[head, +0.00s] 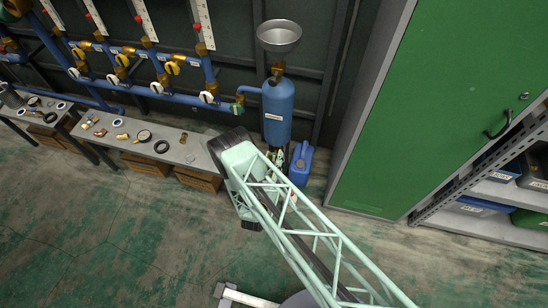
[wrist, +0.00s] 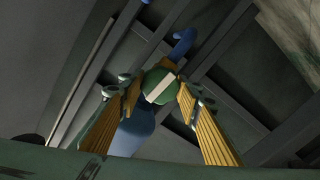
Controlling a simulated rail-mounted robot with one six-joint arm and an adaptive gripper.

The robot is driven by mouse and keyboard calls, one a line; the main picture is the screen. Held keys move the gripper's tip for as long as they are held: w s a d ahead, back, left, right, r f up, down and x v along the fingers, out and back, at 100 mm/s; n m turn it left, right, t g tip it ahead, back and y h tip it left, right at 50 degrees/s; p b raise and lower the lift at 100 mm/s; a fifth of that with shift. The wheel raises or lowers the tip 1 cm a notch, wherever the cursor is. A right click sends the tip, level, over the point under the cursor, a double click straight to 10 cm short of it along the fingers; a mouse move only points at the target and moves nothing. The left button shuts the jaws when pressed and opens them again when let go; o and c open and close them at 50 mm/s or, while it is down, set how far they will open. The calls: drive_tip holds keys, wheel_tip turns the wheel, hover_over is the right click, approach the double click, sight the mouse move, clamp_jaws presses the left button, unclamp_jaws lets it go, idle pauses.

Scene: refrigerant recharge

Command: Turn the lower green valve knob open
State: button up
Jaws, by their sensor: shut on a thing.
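A green round knob (wrist: 162,76) with a pale stripe across its face sits between the fingertips of my gripper (wrist: 158,92) in the wrist view. The yellow ribbed finger pads close on the knob from both sides. The stripe runs slantwise in that picture. In the head view my gripper (head: 278,158) is just below the blue tank (head: 278,112), largely behind my arm, and the knob it holds cannot be made out there. Another green knob (head: 238,107) is on the pipe left of the tank. The tank also shows behind the knob in the wrist view (wrist: 132,138).
A metal funnel (head: 279,36) stands above the tank. A blue jug (head: 301,163) is on the floor close right of my gripper. A workbench (head: 188,146) with small parts is at left, and a green cabinet (head: 440,110) at right. Open floor lies in front.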

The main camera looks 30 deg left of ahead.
drive_tip(key=shift+n, duration=0.5)
drive_tip(key=o, duration=0.9)
drive_tip(key=shift+s, duration=0.15)
drive_tip(key=shift+v, duration=5.85)
